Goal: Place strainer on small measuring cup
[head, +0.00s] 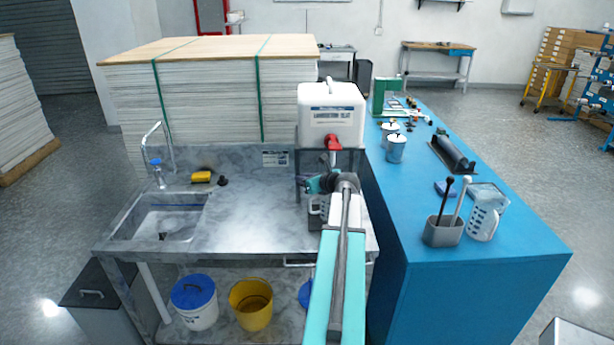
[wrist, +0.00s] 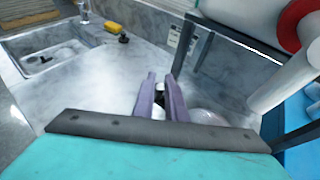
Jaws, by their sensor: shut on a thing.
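My gripper (head: 322,183) reaches over the right end of the marble counter, below the white dispenser's tap. In the wrist view its two purple fingers (wrist: 160,92) are closed on a small dark piece that shows only between them. I take it for the strainer's handle; the rest of the strainer is hard to make out. A pale, rounded, see-through shape (wrist: 207,116) lies just right of the fingers; I cannot tell if it is strainer or cup.
The white dispenser (head: 331,112) with a red tap stands on a dark frame close above my gripper. The sink (head: 160,220) and a yellow sponge (head: 201,177) are left. The counter's middle is clear. A larger measuring jug (head: 484,222) stands on the blue table.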

